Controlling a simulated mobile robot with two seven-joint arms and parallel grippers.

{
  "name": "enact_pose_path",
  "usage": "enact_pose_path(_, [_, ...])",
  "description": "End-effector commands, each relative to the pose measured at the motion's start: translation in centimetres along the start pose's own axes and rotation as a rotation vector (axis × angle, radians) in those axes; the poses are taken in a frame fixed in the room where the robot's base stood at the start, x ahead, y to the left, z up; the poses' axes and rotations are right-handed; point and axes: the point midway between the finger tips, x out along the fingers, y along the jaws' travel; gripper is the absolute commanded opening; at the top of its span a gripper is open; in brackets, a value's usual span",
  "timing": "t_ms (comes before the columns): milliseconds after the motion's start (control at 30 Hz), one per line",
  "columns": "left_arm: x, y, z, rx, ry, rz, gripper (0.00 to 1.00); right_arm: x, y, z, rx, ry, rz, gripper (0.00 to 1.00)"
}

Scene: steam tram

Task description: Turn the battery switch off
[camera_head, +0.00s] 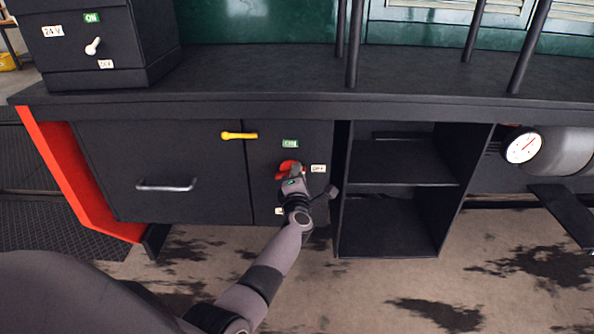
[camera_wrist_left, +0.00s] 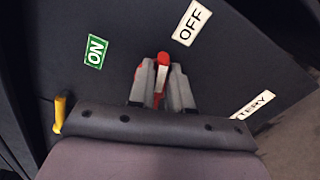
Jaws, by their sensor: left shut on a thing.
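The battery switch has a red handle (camera_head: 289,167) on a dark cabinet panel (camera_head: 262,190). A green ON label (camera_head: 290,143) is above it and a white OFF label (camera_head: 318,168) is to its right. My left gripper (camera_head: 291,179) is shut on the handle; its fingers hide part of it. In the left wrist view the red handle (camera_wrist_left: 163,58) shows between the grey fingers (camera_wrist_left: 162,82). Its tip there points between the ON label (camera_wrist_left: 96,51) and the OFF label (camera_wrist_left: 191,22). The battery label (camera_wrist_left: 253,103) is partly hidden. My right gripper is not in view.
A yellow handle (camera_head: 239,135) sits to the upper left of the switch. A drawer with a grey pull (camera_head: 166,186) is left, open shelves (camera_head: 402,176) are right. A 24 V box with a white switch (camera_head: 93,46) stands on the counter (camera_head: 250,72).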

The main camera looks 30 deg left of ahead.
Motion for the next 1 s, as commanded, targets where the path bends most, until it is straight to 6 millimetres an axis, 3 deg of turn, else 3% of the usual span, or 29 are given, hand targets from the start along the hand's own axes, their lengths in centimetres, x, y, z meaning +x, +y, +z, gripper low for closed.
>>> enact_pose_path(400, [0.04, -0.43, -0.03, 0.254, 0.0, 0.001, 0.0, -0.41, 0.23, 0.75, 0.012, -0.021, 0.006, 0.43])
enact_pose_path(1000, [0.06, -0.56, -0.1, 0.32, 0.0, 0.002, 0.0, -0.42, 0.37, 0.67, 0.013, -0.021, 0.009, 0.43])
